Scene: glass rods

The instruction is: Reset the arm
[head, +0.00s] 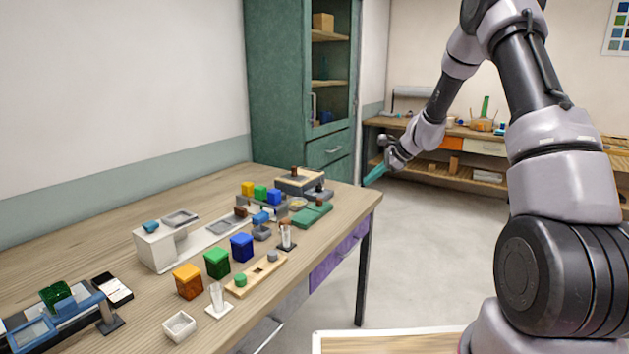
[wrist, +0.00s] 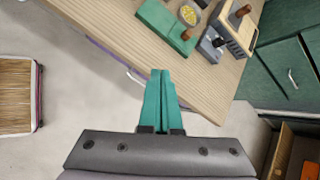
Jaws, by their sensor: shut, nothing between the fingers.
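My gripper (head: 374,175) hangs in the air beyond the far right corner of the wooden table in the head view. In the wrist view its two teal fingers (wrist: 160,98) lie together, shut and empty. My arm reaches from the right side of the head view up and over toward the gripper. The fingers point toward the table edge and appear apart from everything on the table.
The wooden table (head: 333,206) bears colored blocks, trays and a green board (head: 313,214). A green cabinet (head: 283,90) stands behind it. A workbench (head: 470,133) is at the back. The floor (head: 430,250) right of the table is open.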

